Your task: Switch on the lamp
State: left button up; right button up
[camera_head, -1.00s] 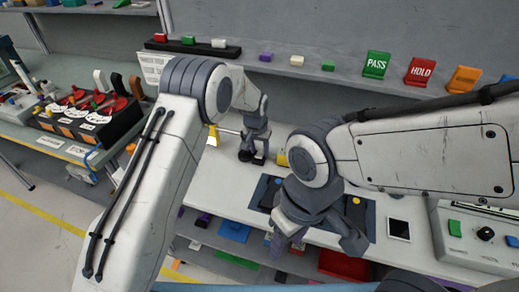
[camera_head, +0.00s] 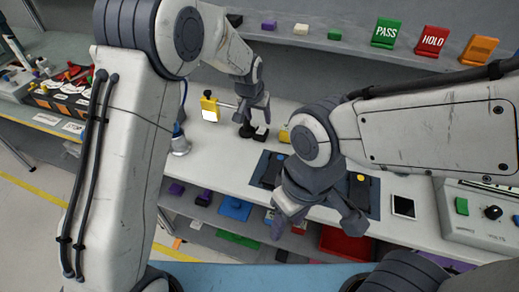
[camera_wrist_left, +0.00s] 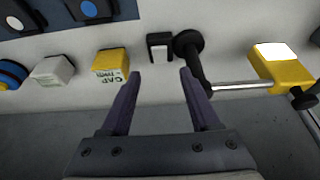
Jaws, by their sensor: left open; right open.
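A yellow head with a bright white panel (camera_head: 208,107) joins by a silver rod to a black stand (camera_head: 246,131); it may be the lamp. In the left wrist view the yellow head (camera_wrist_left: 278,66) is at the right and the stand (camera_wrist_left: 189,44) is near centre. A small black block with a pale face (camera_wrist_left: 159,46) stands just left of the stand; I cannot tell if it is a switch. My left gripper (camera_head: 254,117) is open and empty by the stand, with the block ahead between its fingertips. My right gripper (camera_head: 318,218) is open over the bench front.
A yellow labelled block (camera_wrist_left: 111,63) and a white block (camera_wrist_left: 52,71) sit left of the black block. A control box (camera_head: 478,216) stands at right. PASS (camera_head: 385,33) and HOLD (camera_head: 432,41) signs line the shelf.

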pick_arm(q)
jog(key=s+r+m+g+p, duration=0.1)
jog(key=s+r, duration=0.5)
jog(key=s, duration=0.6)
jog(key=s+r+m+g+p, duration=0.1)
jog(key=s+r+p, duration=0.2)
jog(key=s, duration=0.9)
notch_tip(320, 180, up, 3)
jog(key=shift+s+d+r+g, duration=0.2)
jog(key=shift+d+g, duration=0.1)
jog(key=shift+d, duration=0.1)
jog(key=s+a+m+g, duration=0.1)
jog(key=s+a, duration=0.3)
jog(key=s, duration=0.9)
jog(key=shift+s+a+f+m+g, duration=0.2)
jog(key=shift+f+m+g, duration=0.1)
jog(key=shift+f+m, duration=0.15)
